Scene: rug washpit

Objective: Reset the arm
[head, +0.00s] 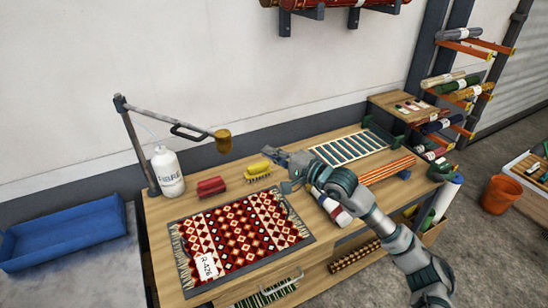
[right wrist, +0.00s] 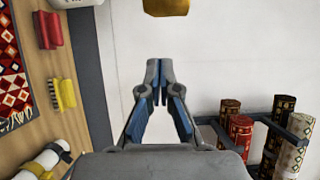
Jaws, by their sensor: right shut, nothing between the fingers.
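My right arm reaches in from the lower right of the head view. Its gripper (head: 276,156) is above the wooden workbench (head: 158,222), close to the yellow brush (head: 258,170). In the right wrist view the gripper (right wrist: 160,72) has its blue-padded fingertips together with nothing between them. It points toward the pale wall, and the yellow brush (right wrist: 63,94) lies off to its left on the bench. My left gripper is in neither view.
A patterned red rug (head: 242,235) lies on the bench, with a red brush (head: 211,187) and white bottle (head: 167,171) behind it. A blue tray (head: 62,230) stands left.

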